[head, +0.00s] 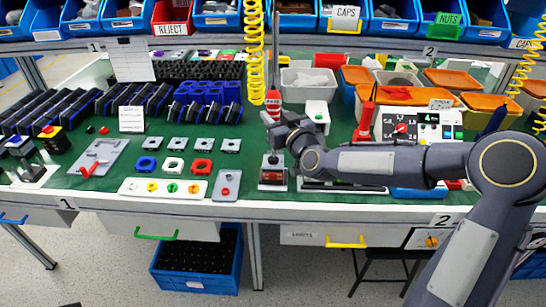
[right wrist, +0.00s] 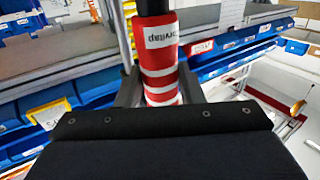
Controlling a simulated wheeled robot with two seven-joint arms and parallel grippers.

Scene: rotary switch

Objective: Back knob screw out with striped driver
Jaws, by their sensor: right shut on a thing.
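The striped driver (head: 273,103), red with white bands, stands upright at the middle of the bench below a yellow coiled cable. My right gripper (head: 271,121) is shut around it. In the right wrist view the driver's red and white body (right wrist: 160,62) sits between the two dark fingers. A small fixture with a red lower part (head: 272,176) stands at the bench's front edge, beneath the driver and gripper. The driver's tip, the knob and its screw cannot be made out behind my gripper and wrist. My left gripper is not in view.
A rail-like piece (head: 335,187) lies right of the fixture, partly under my right arm. A panel with coloured knobs (head: 164,189) and a grey plate (head: 226,185) lie to the left. A white control box (head: 400,122) and orange-lidded bins (head: 405,96) stand behind my arm.

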